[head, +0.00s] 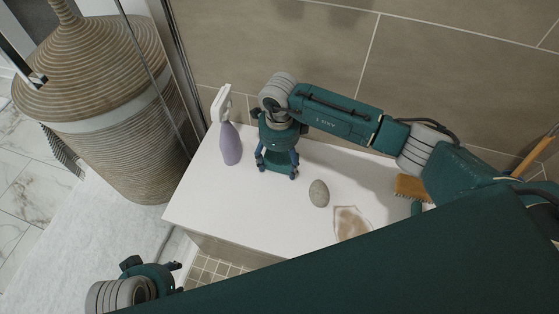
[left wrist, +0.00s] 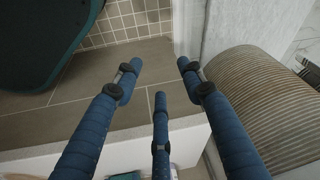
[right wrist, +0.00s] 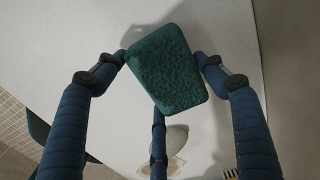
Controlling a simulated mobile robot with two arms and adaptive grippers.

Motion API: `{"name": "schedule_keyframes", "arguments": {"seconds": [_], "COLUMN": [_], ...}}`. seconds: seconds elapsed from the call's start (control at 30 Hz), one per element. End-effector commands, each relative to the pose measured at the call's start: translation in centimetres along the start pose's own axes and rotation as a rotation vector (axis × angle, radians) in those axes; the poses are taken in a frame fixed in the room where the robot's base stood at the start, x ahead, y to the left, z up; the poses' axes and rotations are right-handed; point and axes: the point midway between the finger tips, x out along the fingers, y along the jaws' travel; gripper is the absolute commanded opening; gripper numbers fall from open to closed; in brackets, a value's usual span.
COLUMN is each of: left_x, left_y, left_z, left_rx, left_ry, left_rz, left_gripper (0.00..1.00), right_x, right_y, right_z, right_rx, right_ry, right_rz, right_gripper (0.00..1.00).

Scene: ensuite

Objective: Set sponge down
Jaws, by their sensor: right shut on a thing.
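The sponge is a dark green, rounded block, seen large in the right wrist view (right wrist: 168,68). My right gripper (right wrist: 165,75) is shut on it, with fingers on both sides and a third finger below. In the head view the right gripper (head: 277,165) points down over the left part of the white bench top (head: 215,198), just right of the purple bottle. I cannot tell whether the sponge touches the bench. My left gripper (head: 175,277) is low at the left, apart from the bench; in the left wrist view (left wrist: 160,85) its fingers are spread and empty.
A purple spray bottle (head: 230,143) stands close left of the right gripper. A grey stone (head: 319,193), a brown-and-white piece (head: 351,222) and a wooden brush (head: 411,187) lie to the right. A large woven basket (head: 110,105) stands left, beyond a glass edge. The bench's front left is clear.

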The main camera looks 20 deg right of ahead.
Motion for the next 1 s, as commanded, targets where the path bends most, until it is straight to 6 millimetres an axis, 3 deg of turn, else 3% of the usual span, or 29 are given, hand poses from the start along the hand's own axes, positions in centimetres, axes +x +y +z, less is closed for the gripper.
{"name": "schedule_keyframes", "arguments": {"seconds": [0.23,0.27,0.33,0.77,1.0], "left_x": [-0.7,-0.9,-0.9,-0.3,3.2], "left_y": [0.0,0.0,0.0,0.0,0.2], "left_z": [-0.1,-0.2,-0.3,0.0,0.7], "left_rx": [-0.001,-0.001,-0.001,0.0,0.003], "left_ry": [0.005,0.007,0.01,0.001,-0.022], "left_rz": [-0.001,-0.001,-0.001,0.0,0.004], "left_gripper": [0.4,0.4,0.4,0.4,0.4], "right_x": [0.3,0.3,0.2,-0.2,-5.3], "right_y": [0.0,0.0,0.0,0.0,-0.2], "right_z": [0.0,0.0,0.0,0.0,0.1], "right_rx": [0.0,0.0,0.0,0.0,-0.001], "right_ry": [0.0,0.0,0.001,0.0,-0.003], "right_rz": [0.0,0.0,0.0,0.0,-0.004], "right_gripper": [0.49,0.76,0.89,0.89,0.89]}}
